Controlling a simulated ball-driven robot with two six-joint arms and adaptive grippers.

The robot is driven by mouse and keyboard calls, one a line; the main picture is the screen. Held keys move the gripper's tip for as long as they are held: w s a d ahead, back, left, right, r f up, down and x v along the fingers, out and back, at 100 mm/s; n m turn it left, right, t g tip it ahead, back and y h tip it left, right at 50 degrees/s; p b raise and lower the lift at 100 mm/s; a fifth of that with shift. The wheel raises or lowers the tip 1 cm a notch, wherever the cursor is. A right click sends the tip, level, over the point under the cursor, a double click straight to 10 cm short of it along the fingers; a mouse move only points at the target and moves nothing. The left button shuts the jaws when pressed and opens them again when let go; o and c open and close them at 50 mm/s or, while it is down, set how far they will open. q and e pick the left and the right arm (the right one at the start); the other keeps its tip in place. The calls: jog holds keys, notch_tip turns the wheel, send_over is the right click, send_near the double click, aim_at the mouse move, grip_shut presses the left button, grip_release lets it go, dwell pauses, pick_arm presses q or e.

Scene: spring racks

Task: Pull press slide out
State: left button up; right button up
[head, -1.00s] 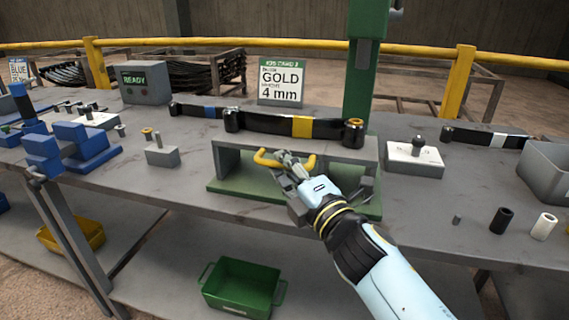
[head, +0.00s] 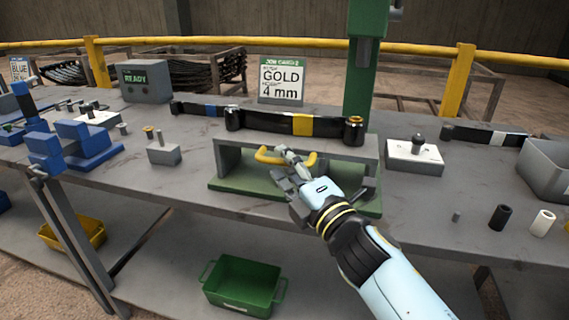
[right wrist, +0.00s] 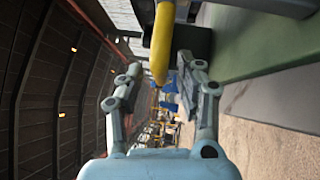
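The press slide is a grey bench-like block (head: 232,155) on a green base (head: 235,184) in the middle of the table. A yellow handle (head: 268,157) is on its front side; it also shows in the right wrist view (right wrist: 163,42). My right gripper (head: 284,164) is at the handle, partly covering its middle. In the right wrist view my right gripper (right wrist: 160,68) has its fingers apart, with the handle between them and gaps visible. A black leaf spring with a gold band (head: 303,125) lies across the top of the slide. My left gripper is not in view.
A green press column (head: 361,95) stands behind the slide. A job card reading GOLD 4 mm (head: 282,80) is at the back. A grey block (head: 413,156) and grey bin (head: 550,170) are right. A green bin (head: 243,285) is below the table's front edge.

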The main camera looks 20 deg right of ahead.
jog(key=v, duration=1.1)
jog(key=shift+s, duration=0.2)
jog(key=s+d+f+m+g+h, duration=0.1)
jog(key=s+d+f+m+g, duration=0.1)
jog(key=f, duration=0.7)
jog(key=s+d+f+m+g+h, duration=0.1)
jog(key=s+d+f+m+g, duration=0.15)
jog(key=f, duration=0.75)
jog(key=s+d+f+m+g+h, duration=0.1)
jog(key=s+f+m+g, duration=0.15)
jog(key=f, duration=0.65)
jog(key=s+d+f+m+g+h, duration=0.1)
jog(key=s+d+f+m+g, duration=0.15)
jog(key=s+f, duration=0.45)
jog(key=s+d+f+m+g, duration=0.2)
jog(key=s+f+m+g, duration=0.15)
jog(key=s+f, duration=0.45)
jog(key=s+d+f+m+g, duration=0.1)
jog(key=s+f+m+g, duration=0.1)
jog(key=s, duration=0.7)
jog(key=s+d+f+m+g, duration=0.1)
jog(key=s+f+m+g, duration=0.2)
jog(key=s+m, duration=0.3)
jog(key=s+f, duration=0.1)
jog(key=s, duration=0.2)
jog(key=shift+s+f+m+h+b, duration=0.2)
jog(key=shift+s+m+h+b, duration=0.1)
jog(key=shift+s+b, duration=0.1)
jog(key=shift+w, duration=0.1)
